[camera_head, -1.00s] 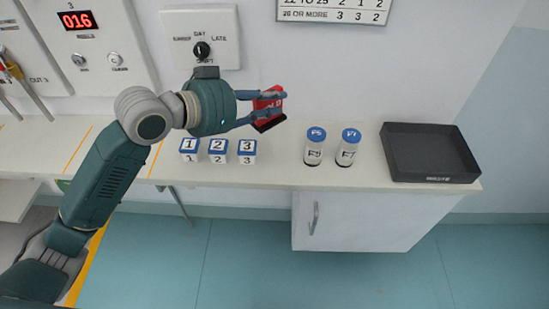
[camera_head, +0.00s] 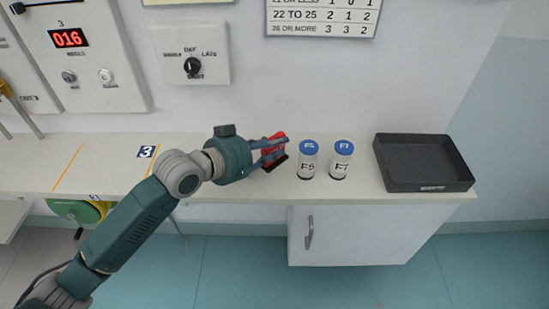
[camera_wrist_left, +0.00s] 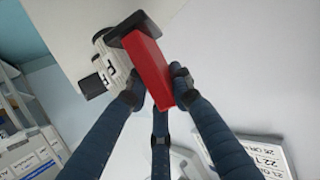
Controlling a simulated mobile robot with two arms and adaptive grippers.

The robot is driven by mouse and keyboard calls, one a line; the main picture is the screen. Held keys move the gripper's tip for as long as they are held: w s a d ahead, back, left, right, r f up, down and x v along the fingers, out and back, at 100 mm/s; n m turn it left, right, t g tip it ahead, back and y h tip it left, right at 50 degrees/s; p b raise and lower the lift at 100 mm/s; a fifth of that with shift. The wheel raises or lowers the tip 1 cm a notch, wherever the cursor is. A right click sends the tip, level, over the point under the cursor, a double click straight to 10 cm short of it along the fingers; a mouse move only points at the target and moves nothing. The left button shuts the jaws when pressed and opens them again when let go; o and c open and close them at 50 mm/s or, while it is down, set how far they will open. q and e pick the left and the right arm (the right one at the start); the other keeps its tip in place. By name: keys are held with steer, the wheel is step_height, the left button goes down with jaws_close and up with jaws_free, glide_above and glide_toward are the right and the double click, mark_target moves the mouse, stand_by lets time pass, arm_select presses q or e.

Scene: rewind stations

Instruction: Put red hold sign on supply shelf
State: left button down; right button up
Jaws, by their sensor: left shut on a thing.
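The red hold sign (camera_head: 273,149) has a red panel on a black base. My left gripper (camera_head: 272,151) is shut on it, just left of the bottles over the white counter (camera_head: 345,193). I cannot tell whether the base touches the counter. In the left wrist view, the red panel (camera_wrist_left: 149,70) lies between the dark fingers (camera_wrist_left: 157,98), with the black base at its far end. No label marks the supply shelf; the counter's right part stands over a white cabinet (camera_head: 350,235). My right gripper is not in view.
Two white bottles with blue caps (camera_head: 308,160) (camera_head: 341,160) stand close to the sign's right. A black tray (camera_head: 425,182) sits at the counter's right end. A wall panel with a rotary switch (camera_head: 190,55) is behind. My arm covers part of the counter.

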arm_select(q)
steer(key=shift+f, duration=2.35)
steer(key=shift+f, duration=0.1)
steer(key=c, duration=1.5)
jaws_free()
steer(key=shift+c, duration=0.2)
steer(key=v, duration=1.2)
steer(key=shift+b, duration=0.45)
